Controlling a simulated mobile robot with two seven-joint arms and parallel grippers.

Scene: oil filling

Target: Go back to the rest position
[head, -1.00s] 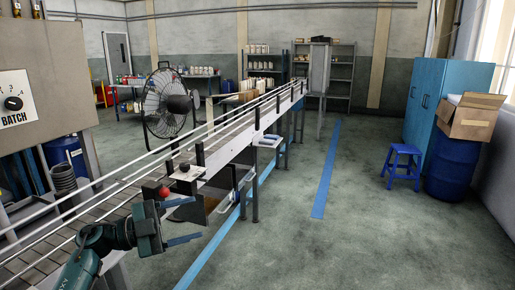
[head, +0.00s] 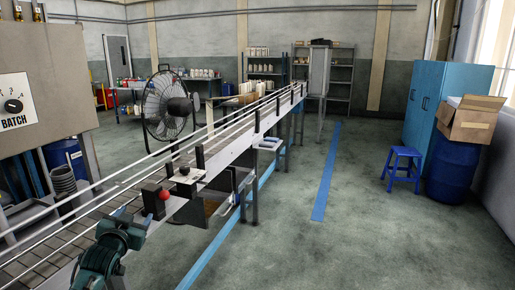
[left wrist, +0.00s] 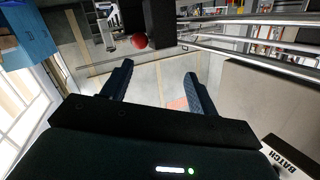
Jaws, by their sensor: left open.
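My left gripper (left wrist: 158,84) is open, with its two dark fingers spread apart and nothing between them in the left wrist view. In the head view my left forearm and wrist rise at the lower left, beside the near end of the conveyor (head: 225,155); the fingers cannot be made out there. A red ball-shaped knob (head: 165,193) on a dark block at the conveyor's edge is just beyond the wrist. The knob also shows beyond the fingers in the left wrist view (left wrist: 139,41), apart from them. My right gripper is not in view.
A panel marked BATCH (head: 14,106) stands at the left. A black fan (head: 167,105) is behind the conveyor. A blue stool (head: 402,168), a blue barrel (head: 450,170) and a blue cabinet (head: 440,90) stand at the right. The floor between is clear.

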